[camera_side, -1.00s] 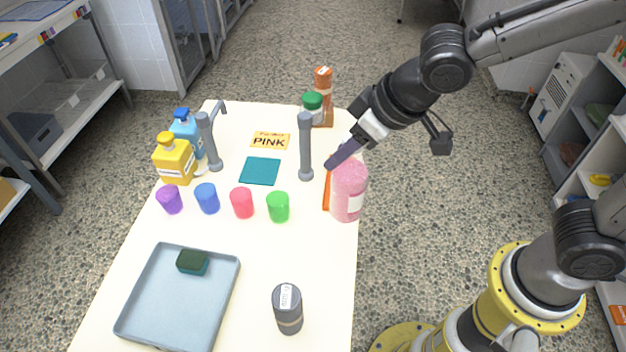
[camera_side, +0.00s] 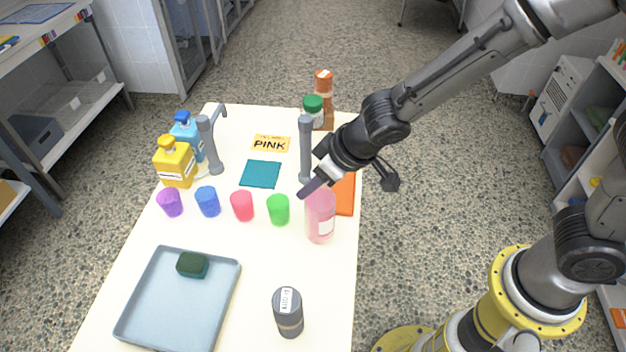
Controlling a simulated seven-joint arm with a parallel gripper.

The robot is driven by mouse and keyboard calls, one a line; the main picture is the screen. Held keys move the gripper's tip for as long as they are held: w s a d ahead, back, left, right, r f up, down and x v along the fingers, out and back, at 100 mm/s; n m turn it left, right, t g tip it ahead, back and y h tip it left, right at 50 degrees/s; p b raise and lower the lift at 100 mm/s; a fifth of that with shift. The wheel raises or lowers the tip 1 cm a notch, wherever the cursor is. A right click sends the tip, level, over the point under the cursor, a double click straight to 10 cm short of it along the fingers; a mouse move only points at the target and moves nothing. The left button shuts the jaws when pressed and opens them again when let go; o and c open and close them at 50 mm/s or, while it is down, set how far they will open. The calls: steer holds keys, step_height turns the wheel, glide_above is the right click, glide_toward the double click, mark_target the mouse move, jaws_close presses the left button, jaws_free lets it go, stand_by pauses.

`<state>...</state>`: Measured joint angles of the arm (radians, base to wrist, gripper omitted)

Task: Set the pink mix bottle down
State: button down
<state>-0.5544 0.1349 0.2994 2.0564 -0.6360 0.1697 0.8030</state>
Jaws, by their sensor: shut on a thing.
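The pink mix bottle (camera_side: 320,218) is a translucent pink bottle with a white label, upright, just right of the green cup (camera_side: 279,210). My gripper (camera_side: 312,190) is shut on its top, and the gripper's fingers hide the bottle's neck. I cannot tell whether the bottle's base touches the table (camera_side: 250,285). An orange flat pad (camera_side: 345,194) lies behind and to the right of the bottle, partly covered by it. A yellow card reading PINK (camera_side: 270,144) lies farther back, with a teal cloth (camera_side: 261,174) in front of it.
Purple, blue and red cups (camera_side: 242,206) stand left of the green one. A grey post (camera_side: 306,150) rises close behind my gripper. A blue-grey tray (camera_side: 180,300) with a dark green sponge (camera_side: 192,265) and a dark grey can (camera_side: 288,312) are in front. The table between them is clear.

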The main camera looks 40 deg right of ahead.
steer(key=shift+f, duration=0.1)
steer(key=shift+c, duration=2.3)
jaws_free()
steer(key=shift+s+r, duration=0.1)
steer(key=shift+r, duration=0.3)
steer(key=v, duration=1.1)
steer(key=s+d+r+m+h, duration=0.1)
steer(key=s+d+r, duration=0.15)
steer(key=d, duration=0.35)
steer(key=s+d+r+m, duration=0.1)
steer(key=s+d+r, duration=0.1)
steer(key=s+d, duration=0.35)
steer(key=s+d+m+h, duration=0.1)
steer(key=s+d+m, duration=0.1)
steer(key=s+d, duration=0.5)
steer(key=shift+s+d+f, duration=0.35)
steer(key=shift+s+f, duration=0.15)
steer(key=shift+s, duration=0.3)
